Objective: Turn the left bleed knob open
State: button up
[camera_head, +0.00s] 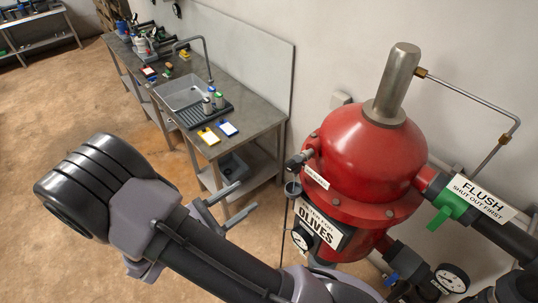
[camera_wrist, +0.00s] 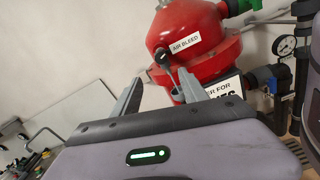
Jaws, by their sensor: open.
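One bleed knob shows, a small black knob (camera_head: 296,161) on a short grey stem at the left side of the red filter vessel (camera_head: 365,155). A white "AIR BLEED" label (camera_wrist: 185,43) is beside it. The knob also shows in the wrist view (camera_wrist: 161,56), beyond and roughly between my fingers. My gripper (camera_head: 232,203) is open and empty, to the left of the knob and lower in the head view, apart from it. Its two fingers also show in the wrist view (camera_wrist: 161,90). I cannot tell how far the knob is turned.
A small grey cup (camera_head: 293,189) sits just below the knob. A green "FLUSH" valve handle (camera_head: 452,205), a blue handle (camera_head: 391,280) and gauges are on the right and below. A sink bench (camera_head: 262,122) stands behind. Brown floor (camera_head: 60,230) is open at left.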

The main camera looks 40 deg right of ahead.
aim_at(287, 168)
jog(key=d, duration=0.5)
jog(key=d+p, duration=0.1)
jog(key=d, duration=0.5)
jog(key=w+d+p, duration=0.1)
jog(key=d, duration=0.5)
jog(key=shift+w+f, duration=0.1)
jog(key=shift+f, duration=0.1)
grip_shut()
